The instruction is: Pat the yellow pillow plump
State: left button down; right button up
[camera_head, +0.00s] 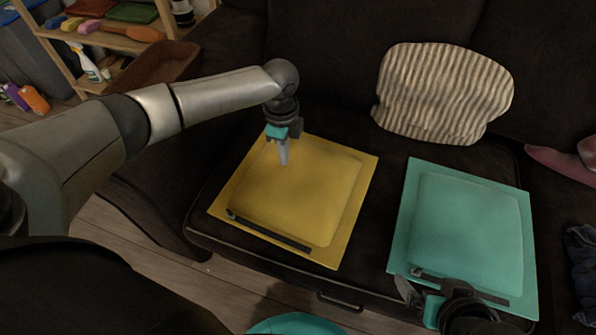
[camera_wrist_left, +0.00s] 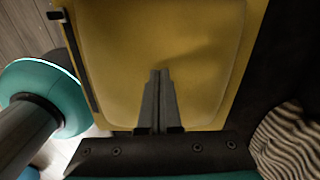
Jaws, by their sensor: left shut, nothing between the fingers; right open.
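The yellow pillow (camera_head: 305,190) lies flat on the dark sofa seat, with a dark strip (camera_head: 268,231) along its front edge. It fills much of the left wrist view (camera_wrist_left: 165,45). My left gripper (camera_head: 284,162) is shut and empty, pointing down over the pillow's back left part. Its closed fingers show against the yellow fabric in the left wrist view (camera_wrist_left: 158,74). I cannot tell whether the tips touch the fabric. My right gripper (camera_head: 407,288) is open at the front left edge of the teal pillow, partly hidden by its own wrist.
The teal pillow (camera_head: 465,225) lies to the right on the seat, with a similar dark strip. A striped cushion (camera_head: 443,92) leans on the sofa back. A wooden shelf (camera_head: 60,50) stands at the back left. A dark blue cloth (camera_head: 582,260) lies at the right edge.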

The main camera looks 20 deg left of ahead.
aim_at(298, 173)
pick_arm(q)
jog(key=shift+f+b, duration=0.75)
jog(key=shift+f, duration=0.7)
jog(key=shift+d+r+p, duration=0.35)
jog(key=shift+r+p, duration=0.1)
jog(key=shift+p, duration=0.2)
jog(key=d+r+p, duration=0.2)
jog(key=p, duration=0.1)
jog(key=shift+d, duration=0.3)
jog(key=shift+d+r, duration=0.1)
jog(key=shift+d, duration=0.05)
jog(key=shift+f, duration=0.2)
jog(key=shift+f+b, duration=0.8)
jog(key=shift+f, duration=0.5)
jog(key=shift+s, duration=0.1)
